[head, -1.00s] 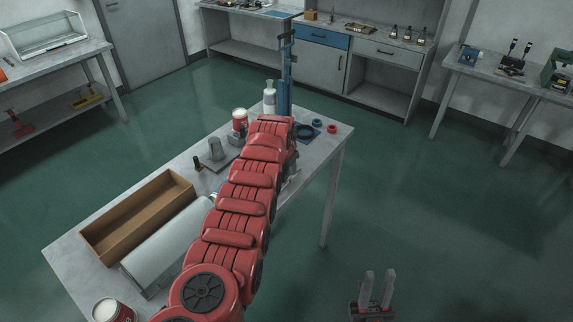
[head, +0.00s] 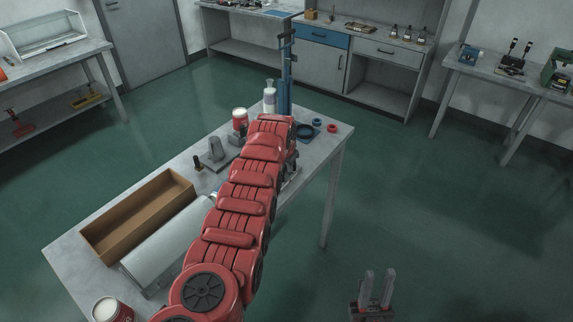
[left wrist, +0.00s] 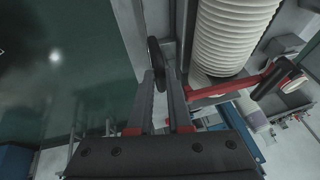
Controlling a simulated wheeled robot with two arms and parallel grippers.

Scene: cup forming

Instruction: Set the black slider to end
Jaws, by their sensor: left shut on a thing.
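In the left wrist view, a thin dark upright piece, seemingly the black slider (left wrist: 155,54), stands at the fingertips of my left gripper (left wrist: 162,78). The two grey fingers lie close on either side of it and are shut on it. Its lower part is hidden between the fingers. In the head view my red left arm covers this gripper and the slider. My right gripper (head: 377,280) is at the bottom right of the head view, over the floor. Its two pale fingers stand apart with nothing between them.
A ribbed white bellows (left wrist: 232,35) and a red bar (left wrist: 236,86) with a dark end are close right of my left fingers. The grey table (head: 335,150) holds a brown wooden box (head: 140,222), a white roll, cans and a blue post (head: 287,75).

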